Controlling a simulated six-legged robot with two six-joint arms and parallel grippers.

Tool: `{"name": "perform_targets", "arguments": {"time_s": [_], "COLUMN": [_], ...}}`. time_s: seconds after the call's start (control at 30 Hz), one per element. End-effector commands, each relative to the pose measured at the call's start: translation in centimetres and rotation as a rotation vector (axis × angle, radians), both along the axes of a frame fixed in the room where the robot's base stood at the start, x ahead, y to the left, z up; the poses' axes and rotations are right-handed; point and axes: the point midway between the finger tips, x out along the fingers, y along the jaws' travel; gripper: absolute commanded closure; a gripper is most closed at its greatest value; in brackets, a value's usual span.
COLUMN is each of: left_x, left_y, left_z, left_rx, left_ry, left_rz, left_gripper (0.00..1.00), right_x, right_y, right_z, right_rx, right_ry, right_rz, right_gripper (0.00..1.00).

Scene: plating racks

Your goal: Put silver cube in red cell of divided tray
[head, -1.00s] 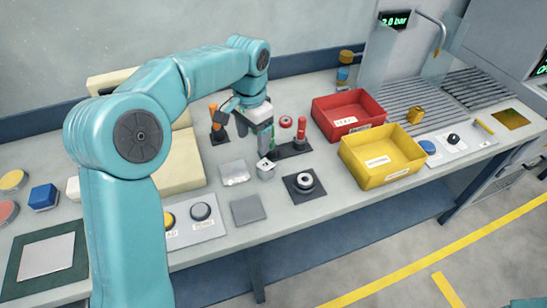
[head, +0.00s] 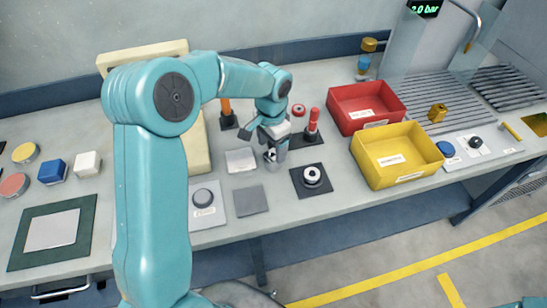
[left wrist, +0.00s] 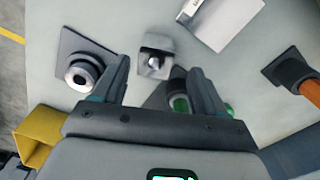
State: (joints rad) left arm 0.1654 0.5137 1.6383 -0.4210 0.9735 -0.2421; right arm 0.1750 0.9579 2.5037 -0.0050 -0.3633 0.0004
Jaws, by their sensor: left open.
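The silver cube (left wrist: 156,60) stands on the bench, with a round light spot on its face. In the head view the cube (head: 271,165) is partly hidden by my left gripper (head: 274,150), which is just above it. In the left wrist view my left gripper (left wrist: 158,75) is open, with the cube beyond and between its fingertips; I cannot tell whether they touch it. A red bin (head: 345,112) stands to the right, with a yellow bin (head: 385,172) in front of it. No single divided tray is clear. My right gripper is not in view.
A red upright post (head: 313,122) on a dark base stands close right of the gripper. A dark plate with a round ring (head: 312,176) lies front right, a grey square (head: 250,200) in front. An orange post (head: 226,110) stands behind left.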

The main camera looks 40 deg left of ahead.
Motion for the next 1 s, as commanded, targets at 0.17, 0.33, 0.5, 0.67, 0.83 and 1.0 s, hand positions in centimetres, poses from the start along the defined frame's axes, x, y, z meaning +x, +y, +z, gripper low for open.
{"name": "perform_targets", "arguments": {"time_s": [0.17, 0.33, 0.5, 0.67, 0.83, 1.0], "left_x": [0.1, 0.3, 0.5, 0.5, 0.5, 0.5], "left_y": [-0.1, -0.1, -0.2, -0.2, -0.2, -0.2], "left_z": [-1.5, -4.4, -5.4, -5.5, -5.5, -5.4], "left_rx": [0.0, 0.0, 0.0, 0.001, 0.0, 0.0], "left_ry": [0.004, 0.003, -0.001, -0.001, 0.0, -0.001], "left_rz": [-0.003, -0.002, -0.002, -0.002, -0.002, -0.002], "left_gripper": [0.28, 0.28, 0.28, 0.28, 0.8, 1.0], "right_x": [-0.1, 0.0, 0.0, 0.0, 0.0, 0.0], "right_y": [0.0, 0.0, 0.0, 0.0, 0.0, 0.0], "right_z": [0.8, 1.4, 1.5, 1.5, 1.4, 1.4], "right_rx": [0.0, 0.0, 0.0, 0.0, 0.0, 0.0], "right_ry": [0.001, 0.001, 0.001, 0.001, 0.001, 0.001], "right_rz": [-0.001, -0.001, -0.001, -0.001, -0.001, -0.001], "right_gripper": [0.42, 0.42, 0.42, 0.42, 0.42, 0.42]}}
